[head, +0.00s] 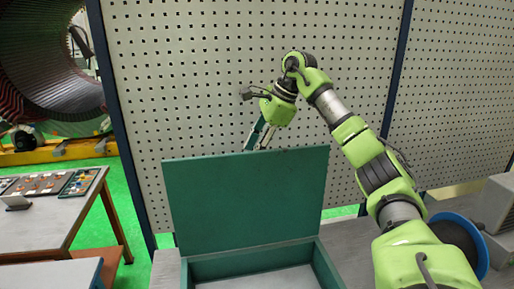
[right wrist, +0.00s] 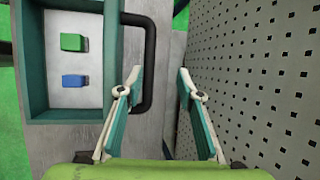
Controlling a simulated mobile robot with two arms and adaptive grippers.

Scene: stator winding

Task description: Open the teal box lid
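The teal box (head: 253,262) stands on a grey surface at the bottom centre of the head view. Its lid (head: 245,200) is raised and stands nearly upright at the back. The open interior shows in the right wrist view, inside the teal rim (right wrist: 36,60). A black handle (right wrist: 149,60) sticks out from the teal edge towards the pegboard. My right gripper (right wrist: 159,70) is open behind the lid, its fingers apart. The left finger overlaps the handle in the picture; I cannot tell if they touch. In the head view the lid partly hides this gripper (head: 258,138). My left gripper is out of view.
A green block (right wrist: 73,42) and a blue block (right wrist: 75,81) lie in the box. A pegboard (head: 200,60) rises close behind the lid and right arm. A table (head: 40,225) with trays is at left. A blue round container (head: 462,240) is at right.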

